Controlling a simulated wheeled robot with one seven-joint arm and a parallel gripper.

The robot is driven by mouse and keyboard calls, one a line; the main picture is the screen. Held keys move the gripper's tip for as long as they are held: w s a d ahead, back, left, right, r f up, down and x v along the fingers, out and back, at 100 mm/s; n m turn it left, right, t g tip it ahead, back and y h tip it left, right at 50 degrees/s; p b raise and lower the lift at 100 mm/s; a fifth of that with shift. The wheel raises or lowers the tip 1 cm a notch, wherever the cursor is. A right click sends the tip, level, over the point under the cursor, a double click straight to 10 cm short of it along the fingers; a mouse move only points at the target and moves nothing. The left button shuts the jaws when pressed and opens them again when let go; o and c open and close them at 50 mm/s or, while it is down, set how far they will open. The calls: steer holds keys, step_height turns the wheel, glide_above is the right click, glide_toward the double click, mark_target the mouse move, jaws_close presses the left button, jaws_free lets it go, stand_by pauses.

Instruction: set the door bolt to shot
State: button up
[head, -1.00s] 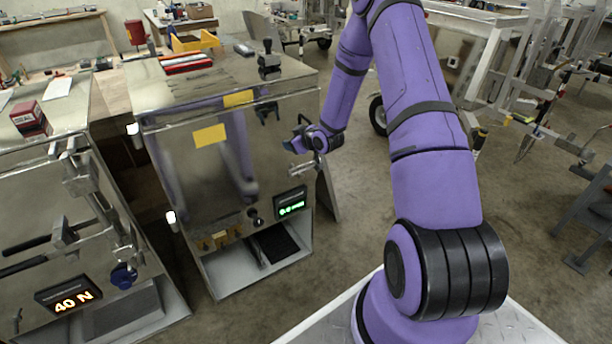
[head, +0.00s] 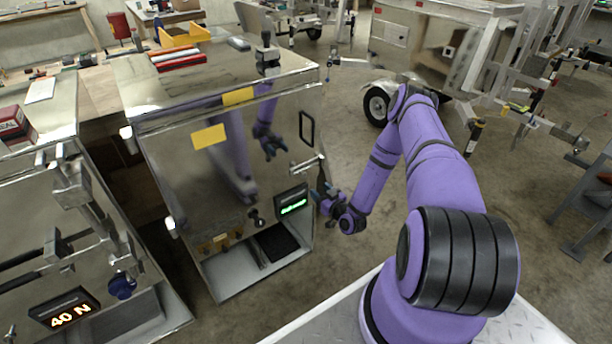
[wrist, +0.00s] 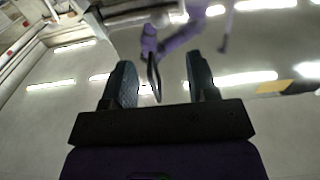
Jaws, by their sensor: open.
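The door bolt (head: 306,163) is a small light metal barrel bolt near the right edge of the polished cabinet door (head: 180,175). Its exact position is too small to read. My gripper (head: 322,192) is below the bolt and slightly to its right, beside the cabinet's front right edge. It is apart from the bolt. In the wrist view my gripper's two dark fingers (wrist: 160,82) are spread, with nothing clearly held between them. A thin dark loop (wrist: 154,76) shows between the fingers against the shiny surface. I cannot tell the bolt apart in the wrist view.
A black rectangular handle (head: 306,127) is above the bolt. A green-lit readout (head: 291,203) sits close left of my gripper; its text is not legible. Another steel unit (head: 60,230) with a "40 N" display (head: 66,310) stands left.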

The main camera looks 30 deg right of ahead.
mark_target(304, 175)
steer(key=w, duration=1)
steer(key=shift+w+a, duration=0.2)
steer(key=shift+w, duration=0.15)
